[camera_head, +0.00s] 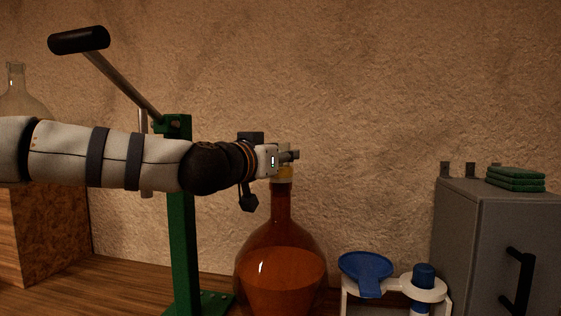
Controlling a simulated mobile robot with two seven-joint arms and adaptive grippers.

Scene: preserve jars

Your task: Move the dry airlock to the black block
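My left gripper (288,155) reaches in from the left at the top of an amber glass bottle (281,272). Its fingers are small and seen side-on, so I cannot tell whether they are open or shut. A yellowish stopper or fitting (284,173) sits in the bottle's mouth, right below the fingers and partly hidden by the gripper. I cannot clearly make out an airlock there. No black block can be picked out in this view. My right gripper is not in view.
A green lever press (183,245) with a black-handled bar stands behind my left arm. A white rack (435,295) holds a blue funnel (366,272) and a blue-capped item (423,276). A grey cabinet (470,235) with green pads (516,179) stands right. A clear bottle (20,95) stands far left.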

